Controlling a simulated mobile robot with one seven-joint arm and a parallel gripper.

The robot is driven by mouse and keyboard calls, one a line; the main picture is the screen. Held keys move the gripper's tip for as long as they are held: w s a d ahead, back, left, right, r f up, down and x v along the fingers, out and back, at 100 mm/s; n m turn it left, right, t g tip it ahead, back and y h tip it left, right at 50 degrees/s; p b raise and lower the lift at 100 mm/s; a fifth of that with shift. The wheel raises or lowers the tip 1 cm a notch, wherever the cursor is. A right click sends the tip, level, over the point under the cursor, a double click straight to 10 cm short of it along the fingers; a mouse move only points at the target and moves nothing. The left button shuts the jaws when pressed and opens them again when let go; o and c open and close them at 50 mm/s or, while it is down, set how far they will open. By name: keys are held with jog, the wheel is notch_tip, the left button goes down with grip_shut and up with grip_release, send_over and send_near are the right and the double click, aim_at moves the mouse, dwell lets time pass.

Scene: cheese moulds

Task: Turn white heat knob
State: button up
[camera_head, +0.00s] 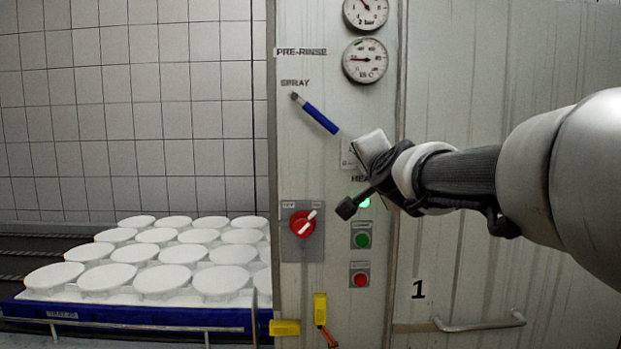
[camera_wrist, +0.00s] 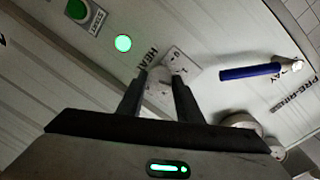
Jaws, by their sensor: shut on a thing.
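The white heat knob (camera_wrist: 160,84) sits on a pale plate (camera_wrist: 185,65) with small markings, beside the word HEAT, in the wrist view. My gripper (camera_wrist: 158,80) has one dark finger on each side of the knob and is shut on it. The knob's exact angle is hard to tell, as the fingers cover part of it. In the head view my gripper (camera_head: 368,147) is against the control panel (camera_head: 325,180). It hides the knob there; only the left part of the plate (camera_head: 347,155) shows.
A blue spray lever (camera_head: 320,118) is up and left of my gripper. Below are a lit green lamp (camera_head: 364,203), a green button (camera_head: 363,240), a red button (camera_head: 360,280) and a red rotary switch (camera_head: 303,223). White moulds (camera_head: 138,253) stand at left.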

jog(key=shift+m+y+b, duration=0.3)
jog(key=shift+m+b, duration=0.65)
jog(key=shift+m, duration=0.85)
jog(key=o, duration=1)
jog(key=shift+o, duration=0.2)
jog(key=s+r+p, duration=0.1)
jog(key=s+p, duration=0.2)
jog(key=s, duration=1.4)
jog(key=shift+s+r, duration=0.2)
jog(key=shift+r, duration=0.15)
